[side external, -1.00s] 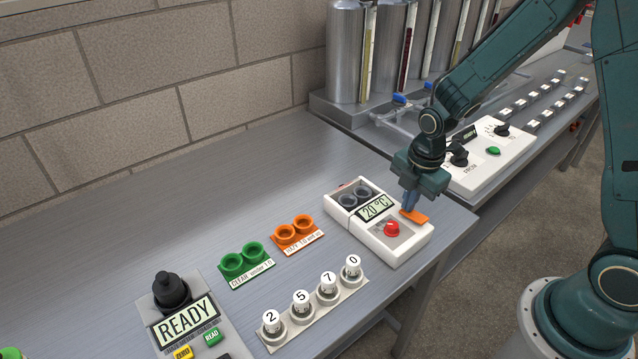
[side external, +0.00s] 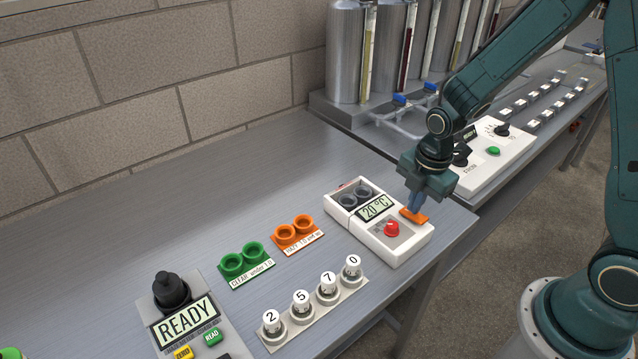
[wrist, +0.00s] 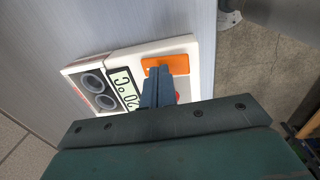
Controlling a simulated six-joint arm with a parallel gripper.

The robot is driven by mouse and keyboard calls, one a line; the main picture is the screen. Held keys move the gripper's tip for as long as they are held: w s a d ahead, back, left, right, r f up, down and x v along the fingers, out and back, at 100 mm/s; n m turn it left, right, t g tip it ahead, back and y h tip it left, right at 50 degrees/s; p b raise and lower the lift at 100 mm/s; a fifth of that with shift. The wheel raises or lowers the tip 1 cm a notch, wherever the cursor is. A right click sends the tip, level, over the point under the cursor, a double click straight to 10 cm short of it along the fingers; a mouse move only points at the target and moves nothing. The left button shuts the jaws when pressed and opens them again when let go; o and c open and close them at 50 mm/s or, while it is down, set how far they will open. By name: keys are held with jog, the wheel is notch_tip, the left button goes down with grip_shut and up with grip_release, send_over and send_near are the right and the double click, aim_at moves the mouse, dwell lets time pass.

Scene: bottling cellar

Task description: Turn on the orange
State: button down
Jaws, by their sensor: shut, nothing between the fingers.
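The orange rocker-like switch (side external: 418,218) is on the right end of a white box. It also shows in the wrist view (wrist: 178,61), partly covered by my fingers. The box (side external: 400,251) has a display (side external: 377,207) reading 20 °C, a red knob (side external: 391,229) and two dark round wells (side external: 355,195). My gripper (side external: 412,209) is shut and empty, fingers pointing down at the switch's far-left part. In the wrist view my fingertips (wrist: 160,72) overlap the switch. I cannot tell whether they touch it.
Left of the box are an orange two-cup holder (side external: 298,234), a green two-cup holder (side external: 244,264) and a rack of numbered white-capped vials (side external: 318,312). A READY meter (side external: 185,322) stands front left. Another white control panel (side external: 500,165) lies behind my gripper.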

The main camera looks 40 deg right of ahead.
aim_at(405, 209)
jog(key=shift+r, duration=0.15)
notch_tip(405, 209, up, 14)
jog(key=w, duration=0.2)
jog(key=shift+f, duration=0.2)
jog(key=shift+r, duration=0.1)
dwell(0.5)
jog(key=s+a+r+m+t, duration=0.1)
jog(key=s+r+m, duration=0.3)
jog(key=s+m, duration=0.5)
jog(key=s+a+r+m+t, duration=0.1)
jog(key=s+r+m+t, duration=0.2)
jog(key=s+m, duration=0.6)
jog(key=shift+s+r+t, duration=0.3)
jog(key=shift+s+r, duration=0.05)
jog(key=shift+r, duration=0.5)
jog(key=shift+a, duration=0.1)
dwell(0.4)
